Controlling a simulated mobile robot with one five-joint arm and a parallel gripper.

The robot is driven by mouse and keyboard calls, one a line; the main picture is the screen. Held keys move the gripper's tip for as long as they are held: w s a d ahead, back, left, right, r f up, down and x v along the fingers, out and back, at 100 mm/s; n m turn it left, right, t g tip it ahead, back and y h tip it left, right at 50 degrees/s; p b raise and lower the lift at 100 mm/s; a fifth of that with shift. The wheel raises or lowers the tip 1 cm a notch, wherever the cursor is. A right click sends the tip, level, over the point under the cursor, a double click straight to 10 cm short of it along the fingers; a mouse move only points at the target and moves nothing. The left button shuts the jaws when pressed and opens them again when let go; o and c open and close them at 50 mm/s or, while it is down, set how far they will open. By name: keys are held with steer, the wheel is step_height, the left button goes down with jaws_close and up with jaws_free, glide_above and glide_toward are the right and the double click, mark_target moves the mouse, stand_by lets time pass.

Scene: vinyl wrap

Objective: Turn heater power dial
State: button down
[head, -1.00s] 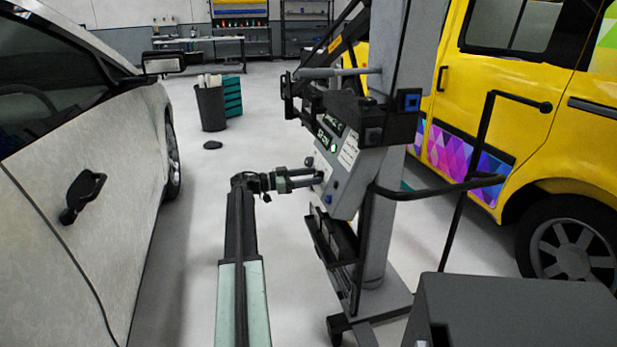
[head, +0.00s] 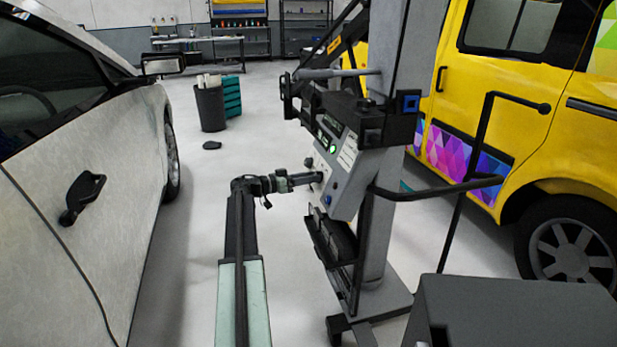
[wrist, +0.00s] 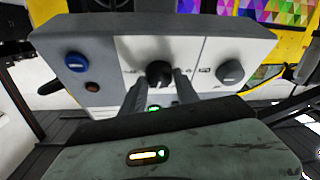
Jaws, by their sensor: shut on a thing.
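The heater's control panel (wrist: 205,55) faces me in the wrist view. A round black dial (wrist: 158,72) sits at its middle, with one finger of my gripper (wrist: 160,88) on each side of it. My gripper is shut on this dial. In the head view my gripper (head: 315,178) reaches right to the panel of the grey heater (head: 347,185), and the dial is hidden there. A green light (head: 332,150) glows on the heater's face. A second, grey knob (wrist: 230,72) is at the right of the panel, and a blue button (wrist: 75,62) is at the left.
A white car (head: 110,220) stands close on the left and a yellow van (head: 545,120) on the right. The heater's stand has a black handle bar (head: 435,190). A dark bin (head: 210,108) and a teal crate stack (head: 232,96) stand behind.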

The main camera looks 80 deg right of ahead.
steer(key=shift+s+r+n+t+p, duration=0.15)
steer(key=shift+n+t+p, duration=1.55)
steer(key=shift+n, duration=2.05)
steer(key=shift+r+n+t+p, duration=0.25)
steer(key=shift+n+t+p, duration=0.5)
steer(key=shift+n+p, duration=2.4)
steer(key=shift+s+r+n+t+p, duration=0.15)
steer(key=shift+n+t+p, duration=1.3)
steer(key=shift+n, duration=2.85)
steer(key=c, duration=0.9)
jaws_free()
steer(key=shift+w+a, duration=0.1)
